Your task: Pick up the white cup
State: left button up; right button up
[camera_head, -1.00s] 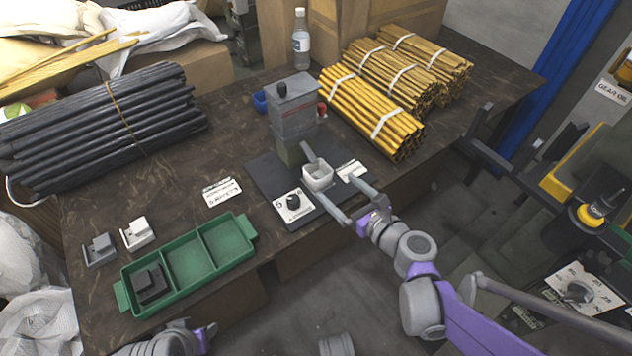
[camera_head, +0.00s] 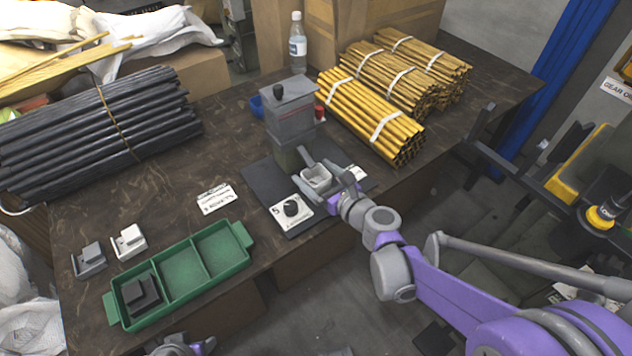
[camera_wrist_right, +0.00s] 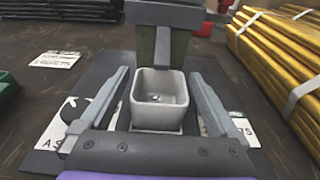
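The white cup (camera_head: 316,180) is a small, square, open-topped cup on the dark base plate of the rivet press (camera_head: 291,112). In the right wrist view the cup (camera_wrist_right: 159,98) stands upright with a small dark spot on its floor. My right gripper (camera_wrist_right: 158,95) is open, with one finger on each side of the cup and a visible gap to both. In the head view the right gripper (camera_head: 322,178) reaches the cup from the front right. My left gripper (camera_head: 190,346) is only partly in view at the bottom edge, and its fingers cannot be made out.
A green tray (camera_head: 176,306) with three compartments holds a dark block in its left one. Two small brackets stand behind it. Yellow rod bundles (camera_head: 370,108) lie right of the press, black rods (camera_head: 95,125) at left. A bottle (camera_head: 297,45) stands behind the press.

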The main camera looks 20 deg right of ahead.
jog(key=c, duration=1.3)
jog(key=shift+o, duration=0.2)
